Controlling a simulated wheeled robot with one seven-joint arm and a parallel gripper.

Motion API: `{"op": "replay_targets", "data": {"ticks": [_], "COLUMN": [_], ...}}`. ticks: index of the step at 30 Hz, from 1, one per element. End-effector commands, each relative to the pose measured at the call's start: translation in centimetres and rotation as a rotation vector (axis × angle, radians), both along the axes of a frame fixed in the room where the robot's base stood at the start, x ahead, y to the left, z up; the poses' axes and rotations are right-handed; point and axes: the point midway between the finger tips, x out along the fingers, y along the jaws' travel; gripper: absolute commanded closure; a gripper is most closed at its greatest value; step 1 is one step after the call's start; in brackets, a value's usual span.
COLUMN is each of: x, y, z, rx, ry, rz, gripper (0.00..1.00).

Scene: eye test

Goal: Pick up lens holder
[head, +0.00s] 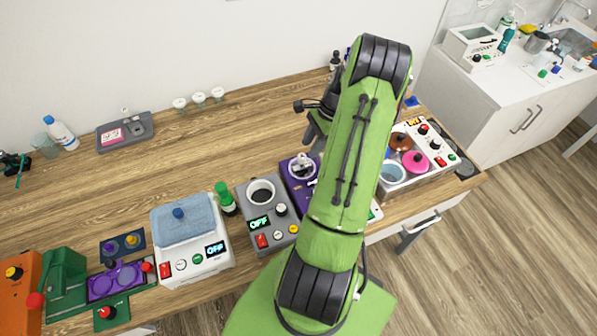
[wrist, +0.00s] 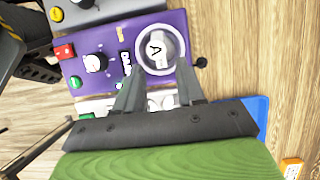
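I cannot tell for sure which thing is the lens holder. In the wrist view, a purple device (wrist: 92,58) carries a round white ring (wrist: 139,57) with a white piece marked "A" (wrist: 157,48) inside. My gripper (wrist: 158,68) is open above it, its two grey fingers apart on either side of the ring's lower edge. Nothing shows held between them. In the head view, the purple device (head: 293,183) stands left of my green arm, which hides part of it. My gripper is mostly hidden behind the arm there.
A grey device with a dark cup (head: 261,191) stands left of the purple one. A white device with several round pans (head: 440,160) stands right of my arm. Small glass stands (head: 199,97) line the back of the wooden table. Bare tabletop (head: 120,190) lies at left.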

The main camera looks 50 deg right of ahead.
Motion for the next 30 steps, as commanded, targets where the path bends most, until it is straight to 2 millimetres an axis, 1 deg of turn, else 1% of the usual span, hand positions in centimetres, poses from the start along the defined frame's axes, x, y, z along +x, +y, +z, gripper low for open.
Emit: {"op": "replay_targets", "data": {"ticks": [1,7,10,13,16,21,28,29,30], "x": [0.2,0.6,1.0,1.3,1.5,1.5,1.5,1.5,1.5], "y": [0.4,1.3,2.3,2.7,2.9,2.8,2.8,2.8,2.8], "z": [-0.9,-3.1,-4.8,-6.3,-6.9,-7.0,-6.9,-6.9,-6.9], "rx": [0.003,0.001,0.004,0.001,-0.002,-0.003,-0.003,-0.003,-0.003], "ry": [0.001,0.002,0.003,0.002,0.0,0.0,0.0,0.0,0.0], "rz": [0.002,0.002,0.003,0.002,0.002,0.001,0.001,0.001,0.001], "gripper": [0.61,0.61,0.61,0.61,0.61,0.61,0.96,1.0,1.0]}}
